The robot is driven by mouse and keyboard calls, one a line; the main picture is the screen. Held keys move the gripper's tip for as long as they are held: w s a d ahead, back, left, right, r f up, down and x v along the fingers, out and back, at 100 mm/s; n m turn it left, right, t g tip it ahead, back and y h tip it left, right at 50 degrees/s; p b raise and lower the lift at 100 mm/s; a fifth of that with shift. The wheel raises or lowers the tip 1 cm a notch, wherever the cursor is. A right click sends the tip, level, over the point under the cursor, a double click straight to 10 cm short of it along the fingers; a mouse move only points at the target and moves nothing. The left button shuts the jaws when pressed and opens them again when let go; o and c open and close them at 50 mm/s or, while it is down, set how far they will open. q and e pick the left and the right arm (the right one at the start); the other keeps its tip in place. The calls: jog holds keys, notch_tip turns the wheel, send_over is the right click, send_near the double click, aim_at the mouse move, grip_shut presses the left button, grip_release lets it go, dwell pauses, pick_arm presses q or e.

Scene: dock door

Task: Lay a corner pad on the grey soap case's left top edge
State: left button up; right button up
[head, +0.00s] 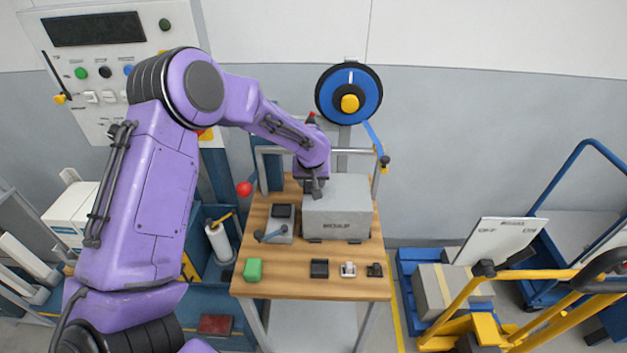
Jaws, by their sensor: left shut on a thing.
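The grey soap case (345,218) stands on the wooden bench (285,287), with dark lettering on its front. My left gripper (317,191) points down at the left end of the case's top. It is shut on a small dark thing, taken as the corner pad, which is mostly hidden by the jaws. I cannot tell whether the pad touches the case's edge. My right gripper is out of view.
A grey device with a lever (280,225) stands just left of the case. A green block (253,270), a black item (319,268), a white item (348,269) and a dark item (375,270) line the bench front. A blue strap reel (349,94) is behind.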

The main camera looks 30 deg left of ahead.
pick_arm(q)
jog(key=o, duration=1)
jog(key=shift+w+f, duration=0.1)
jog(key=shift+w, duration=0.2)
jog(key=shift+s+d+r, duration=0.15)
jog(key=shift+s+r, duration=0.2)
jog(key=shift+s, duration=0.1)
jog(key=shift+r, duration=0.35)
jog(key=b+v, duration=0.2)
jog(key=v, duration=0.8)
jog(key=shift+s+d+r, duration=0.15)
jog(key=shift+r, duration=0.25)
